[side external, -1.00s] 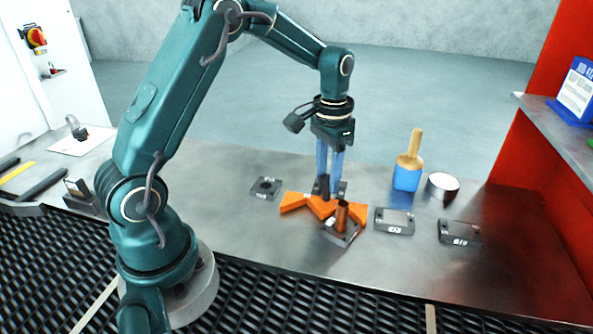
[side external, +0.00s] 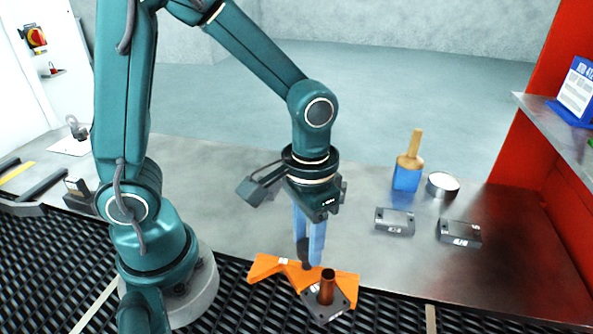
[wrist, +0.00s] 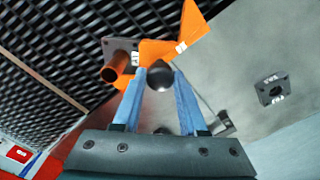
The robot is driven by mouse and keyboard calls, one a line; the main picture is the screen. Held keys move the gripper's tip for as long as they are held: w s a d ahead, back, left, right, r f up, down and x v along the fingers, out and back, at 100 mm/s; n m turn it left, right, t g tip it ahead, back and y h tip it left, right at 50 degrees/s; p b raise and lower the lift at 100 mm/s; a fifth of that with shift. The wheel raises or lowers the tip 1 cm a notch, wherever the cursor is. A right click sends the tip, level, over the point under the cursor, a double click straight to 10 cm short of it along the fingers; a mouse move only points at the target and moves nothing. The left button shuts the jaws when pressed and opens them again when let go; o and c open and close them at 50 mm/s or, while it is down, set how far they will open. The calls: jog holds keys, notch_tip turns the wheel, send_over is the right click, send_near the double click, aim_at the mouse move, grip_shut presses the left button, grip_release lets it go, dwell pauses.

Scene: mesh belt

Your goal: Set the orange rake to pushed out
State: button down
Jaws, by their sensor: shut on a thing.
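The orange rake (side external: 265,267) is a zigzag orange bar at the bench's front edge, overlapping the dark mesh belt in the side view. It also shows in the wrist view (wrist: 188,32). My gripper (side external: 307,262) has blue fingers pointing down and is shut on the rake's black knob (wrist: 159,75). A thin rod (wrist: 199,98) runs from near the knob to a small dark bracket in the wrist view. A dark plate with an upright copper tube (side external: 327,287) is beside the rake, at the belt edge. Whether the plate touches the rake is unclear.
The mesh belt (side external: 210,300) runs along the front. Two dark labelled blocks (side external: 394,222) (side external: 459,234), a wooden-handled blue tool (side external: 408,172) and a round tin (side external: 443,186) stand to the right. A dark plate with a hole (wrist: 271,90) lies on the bench.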

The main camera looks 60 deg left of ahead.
jog(key=shift+s+d, duration=0.9)
jog(key=shift+c, duration=2.2)
grip_release()
jog(key=shift+r, duration=0.1)
jog(key=shift+w+r, duration=0.1)
jog(key=shift+r, duration=0.25)
notch_tip(320, 180, up, 4)
jog(key=shift+r, duration=0.15)
